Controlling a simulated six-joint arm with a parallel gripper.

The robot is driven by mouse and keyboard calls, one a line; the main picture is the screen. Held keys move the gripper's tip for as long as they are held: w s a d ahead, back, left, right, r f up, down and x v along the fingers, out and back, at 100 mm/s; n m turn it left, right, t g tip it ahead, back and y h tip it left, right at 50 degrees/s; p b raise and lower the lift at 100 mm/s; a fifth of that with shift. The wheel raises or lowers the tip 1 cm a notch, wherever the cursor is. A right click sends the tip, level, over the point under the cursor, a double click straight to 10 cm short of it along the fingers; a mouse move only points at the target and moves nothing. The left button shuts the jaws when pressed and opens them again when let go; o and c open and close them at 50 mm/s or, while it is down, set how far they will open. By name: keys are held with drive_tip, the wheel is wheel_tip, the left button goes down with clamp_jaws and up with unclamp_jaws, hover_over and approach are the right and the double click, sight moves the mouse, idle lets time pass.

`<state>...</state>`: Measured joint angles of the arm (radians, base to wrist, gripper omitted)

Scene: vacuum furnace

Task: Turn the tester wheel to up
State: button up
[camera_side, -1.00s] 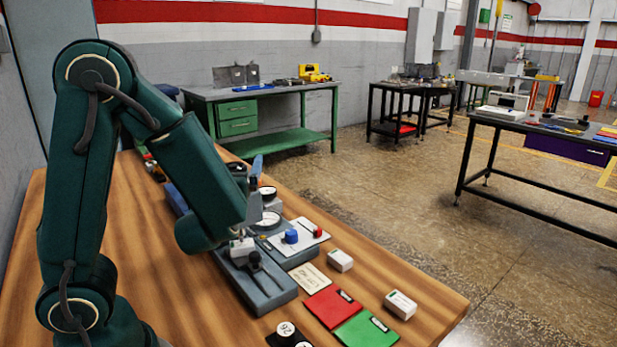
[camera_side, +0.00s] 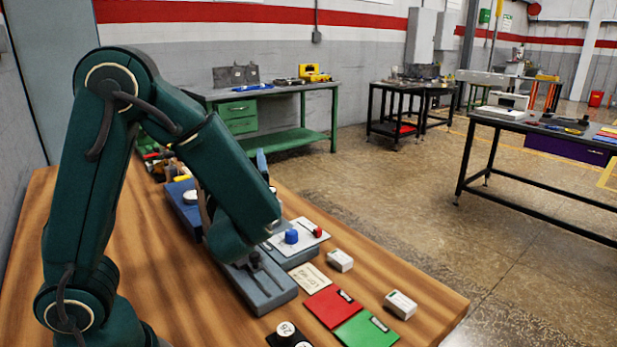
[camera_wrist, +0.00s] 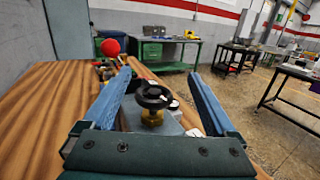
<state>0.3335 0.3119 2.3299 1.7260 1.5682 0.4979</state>
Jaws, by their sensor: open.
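The tester wheel (camera_wrist: 153,96) is a black hand wheel with a spoked rim on a brass-yellow body, standing over a grey base. It shows in the wrist view between the two blue fingers of my gripper (camera_wrist: 158,76). The fingers are spread wide, with a visible gap on each side of the wheel and nothing held. In the side view my arm hides the wheel and most of my gripper; only a blue fingertip (camera_side: 261,162) shows past the forearm.
A grey panel with a blue knob (camera_side: 291,237) and a red knob (camera_side: 317,232) lies to the right. Red (camera_side: 332,306) and green (camera_side: 367,331) cards and small white boxes (camera_side: 400,304) lie nearer the front. In the wrist view a red ball (camera_wrist: 110,47) stands beyond the left finger.

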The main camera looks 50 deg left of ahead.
drive_tip(key=g, duration=0.1)
drive_tip(key=n+g+y, duration=0.1)
drive_tip(key=n+g, duration=0.1)
drive_tip(key=shift+w+a+r+g+y, duration=0.2)
drive_tip(key=shift+w+r+g+y, duration=0.1)
drive_tip(key=shift+w+r+y, duration=0.1)
drive_tip(key=n+g, duration=0.2)
drive_tip(key=g, duration=0.2)
drive_tip(key=shift+f+n+y, duration=0.1)
drive_tip(key=shift+n+y, duration=0.2)
drive_tip(key=n+g, duration=0.1)
drive_tip(key=f+g, duration=0.1)
drive_tip(key=g, duration=0.1)
drive_tip(key=shift+d+n+g, duration=0.1)
drive_tip(key=shift+n+g, duration=0.2)
drive_tip(key=shift+n, duration=0.1)
drive_tip(key=shift+s+d+f+n+g+h, duration=0.1)
drive_tip(key=shift+d+f+n+g+h, duration=0.05)
drive_tip(key=shift+f+n+g+h, duration=0.45)
drive_tip(key=shift+s+d+f+n+g+h, duration=0.15)
drive_tip(key=shift+f+n+g+h, duration=0.2)
drive_tip(key=shift+n+g, duration=0.3)
drive_tip(key=shift+g, duration=0.25)
drive_tip(key=shift+x, duration=2.55)
drive_tip(key=shift+w, duration=0.15)
drive_tip(key=c, duration=1.4)
